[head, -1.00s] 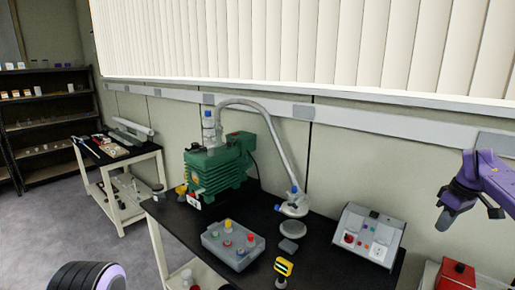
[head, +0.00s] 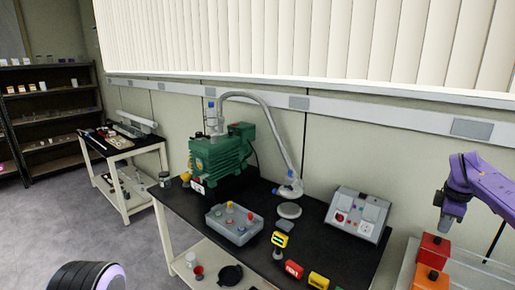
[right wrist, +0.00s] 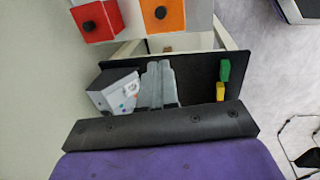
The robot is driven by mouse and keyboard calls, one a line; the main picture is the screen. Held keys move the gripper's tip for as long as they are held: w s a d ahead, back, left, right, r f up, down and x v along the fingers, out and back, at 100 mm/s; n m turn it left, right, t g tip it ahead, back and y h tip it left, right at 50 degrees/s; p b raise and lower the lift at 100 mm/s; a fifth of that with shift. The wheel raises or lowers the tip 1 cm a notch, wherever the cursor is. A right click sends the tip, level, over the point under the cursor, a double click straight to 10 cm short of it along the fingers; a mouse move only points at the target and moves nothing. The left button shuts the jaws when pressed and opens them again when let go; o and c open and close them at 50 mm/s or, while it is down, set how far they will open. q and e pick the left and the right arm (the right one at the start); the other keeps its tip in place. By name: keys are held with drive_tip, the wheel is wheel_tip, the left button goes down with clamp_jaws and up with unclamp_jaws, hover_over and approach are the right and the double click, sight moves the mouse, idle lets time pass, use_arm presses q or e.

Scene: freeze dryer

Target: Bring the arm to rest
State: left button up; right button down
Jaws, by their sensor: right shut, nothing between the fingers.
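My right arm comes in at the right edge of the head view, purple with a dark gripper. The right gripper (head: 446,224) points down, shut and empty, in the air near the red box (head: 434,248). In the right wrist view its closed grey fingers (right wrist: 159,86) show at the middle. My left gripper is out of view; only a dark, purple-rimmed part of mine shows at bottom left.
An orange box (head: 430,279) stands by the red one. Grey floor (head: 85,220) is clear at left.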

drive_tip(key=s+a+f+n+t+h+b, duration=0.25)
drive_tip(key=a+f+n, duration=0.9)
drive_tip(key=n, duration=0.65)
drive_tip(key=s+a+f+n+t+h+b, duration=0.1)
drive_tip(key=s+a+f+n+t+h, duration=0.25)
drive_tip(key=a+f+n, duration=0.9)
drive_tip(key=s+a+f+n+g+y+b, duration=0.1)
drive_tip(key=s+f+n+y+b, duration=0.1)
drive_tip(key=s+f+n, duration=0.7)
drive_tip(key=s+a+f+n+y+b, duration=0.1)
drive_tip(key=s+a+f+n+y, duration=0.1)
drive_tip(key=s+f+n, duration=0.7)
use_arm(q)
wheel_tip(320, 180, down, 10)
drive_tip(key=b, duration=0.3)
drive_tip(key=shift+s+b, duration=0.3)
use_arm(e)
drive_tip(key=s+d+f+n+g, duration=0.1)
drive_tip(key=s+n, duration=0.2)
drive_tip(key=s, duration=0.5)
drive_tip(key=s+d+f+n+g, duration=0.2)
drive_tip(key=s+n, duration=0.1)
drive_tip(key=s, duration=0.6)
drive_tip(key=shift+s+d+n, duration=0.25)
drive_tip(key=shift+s+n, duration=0.05)
drive_tip(key=shift+n, duration=0.05)
drive_tip(key=shift+f, duration=0.1)
